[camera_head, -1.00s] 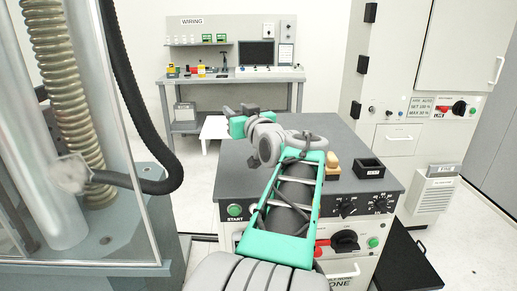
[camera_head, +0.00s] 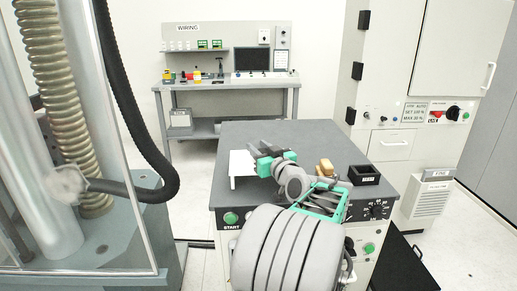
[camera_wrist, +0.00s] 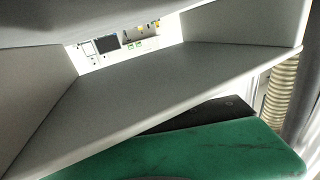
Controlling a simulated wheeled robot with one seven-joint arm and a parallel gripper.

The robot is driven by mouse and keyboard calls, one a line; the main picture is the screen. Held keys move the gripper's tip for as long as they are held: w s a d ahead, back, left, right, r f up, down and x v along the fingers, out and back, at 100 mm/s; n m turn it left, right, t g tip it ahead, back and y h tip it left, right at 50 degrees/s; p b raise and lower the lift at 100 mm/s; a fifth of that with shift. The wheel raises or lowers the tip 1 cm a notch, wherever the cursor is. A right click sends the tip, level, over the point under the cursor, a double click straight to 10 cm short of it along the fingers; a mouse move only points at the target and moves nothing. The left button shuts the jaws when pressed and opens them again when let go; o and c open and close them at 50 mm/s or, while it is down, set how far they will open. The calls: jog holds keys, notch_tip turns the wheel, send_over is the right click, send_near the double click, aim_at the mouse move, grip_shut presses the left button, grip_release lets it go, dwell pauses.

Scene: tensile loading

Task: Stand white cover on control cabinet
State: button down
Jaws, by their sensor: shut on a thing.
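The white cover (camera_head: 241,164) is a thin, bent panel with a flat top and a leg pointing down. My gripper (camera_head: 263,162) is shut on its right side in the head view. The cover is over the left part of the dark top of the control cabinet (camera_head: 310,140). I cannot tell whether its leg touches the top or hangs just above it. In the wrist view the cover (camera_wrist: 150,85) fills most of the picture, with its inner faces showing. One green finger (camera_wrist: 190,155) shows below it.
A wooden block (camera_head: 325,167) and a small black tray (camera_head: 364,175) sit on the cabinet top to the right of my gripper. The back of the top is clear. A glass-walled machine (camera_head: 125,240) stands at the left. The wiring bench (camera_head: 225,85) is behind.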

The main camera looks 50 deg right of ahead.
jog(key=shift+s+a+f+b, duration=0.1)
jog(key=shift+f+b, duration=0.65)
jog(key=shift+f, duration=0.1)
jog(key=c, duration=1)
grip_release()
jog(key=shift+f, duration=0.25)
jog(key=shift+r+p, duration=0.9)
jog(key=shift+p, duration=0.35)
jog(key=shift+s+a+f+b, duration=0.15)
jog(key=shift+s+f+b, duration=0.1)
jog(key=shift+s+b, duration=0.25)
jog(key=shift+s+a+f+b, duration=0.1)
jog(key=shift+s+f+b, duration=0.15)
jog(key=shift+s, duration=0.4)
jog(key=v, duration=0.3)
jog(key=r+b+v, duration=0.1)
jog(key=v, duration=0.5)
jog(key=shift+a+r, duration=0.15)
jog(key=shift+a, duration=0.1)
jog(key=shift+s+a+r, duration=0.1)
jog(key=shift+s+a, duration=0.05)
